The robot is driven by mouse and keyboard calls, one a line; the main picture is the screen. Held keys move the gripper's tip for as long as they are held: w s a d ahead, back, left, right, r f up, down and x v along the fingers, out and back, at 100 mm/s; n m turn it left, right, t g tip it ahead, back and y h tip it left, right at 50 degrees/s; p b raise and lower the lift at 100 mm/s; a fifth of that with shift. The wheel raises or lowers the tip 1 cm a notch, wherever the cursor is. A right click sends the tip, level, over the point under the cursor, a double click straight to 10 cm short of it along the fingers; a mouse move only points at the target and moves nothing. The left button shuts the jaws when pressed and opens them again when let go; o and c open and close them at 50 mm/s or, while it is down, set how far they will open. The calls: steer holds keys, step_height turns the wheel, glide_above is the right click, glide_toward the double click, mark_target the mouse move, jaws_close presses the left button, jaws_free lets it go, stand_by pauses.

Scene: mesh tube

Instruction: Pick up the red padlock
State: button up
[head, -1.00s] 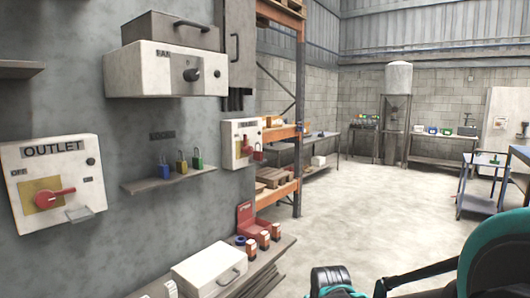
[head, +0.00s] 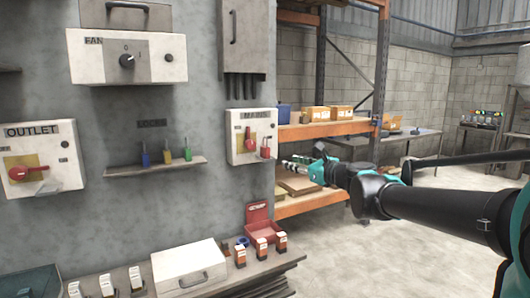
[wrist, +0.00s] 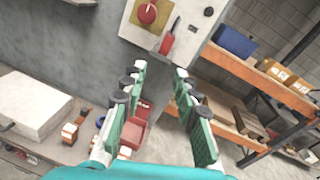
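The red padlock (head: 265,153) hangs on the lower right front of the MAINS switch box (head: 238,142), beside its red rotary handle (head: 249,140). In the wrist view the padlock (wrist: 167,43) shows ahead of the fingertips, near the top middle, with its shackle up. My gripper (head: 291,162) is just right of the box in the head view. In the wrist view my gripper (wrist: 158,72) is open, its two green fingers spread with nothing between them. The padlock is apart from the fingers.
Blue (head: 146,159), yellow (head: 167,158) and green (head: 188,154) padlocks stand on a small wall shelf (head: 130,171) to the left. Orange racking (head: 322,131) stands right of the box. A lower bench (head: 215,282) holds a white case (head: 189,267) and an open red box (head: 262,225).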

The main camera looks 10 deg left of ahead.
step_height(320, 180, up, 3)
steer(key=w+m, duration=0.2)
steer(key=m, duration=0.1)
glide_toward(265, 147)
steer(key=w+a, duration=0.2)
steer(key=w, duration=0.2)
steer(key=shift+t, duration=0.5)
steer(key=shift+s+a+r+x, duration=0.1)
steer(key=shift+r+x, duration=0.1)
steer(key=shift+x, duration=0.85)
steer(key=shift+s+a+r+x, duration=0.1)
steer(key=shift+r+x, duration=0.05)
steer(key=shift+x, duration=0.85)
steer(key=shift+s+a+r+x, duration=0.1)
steer(key=shift+r+x, duration=0.1)
steer(key=shift+x, duration=0.85)
jaws_close()
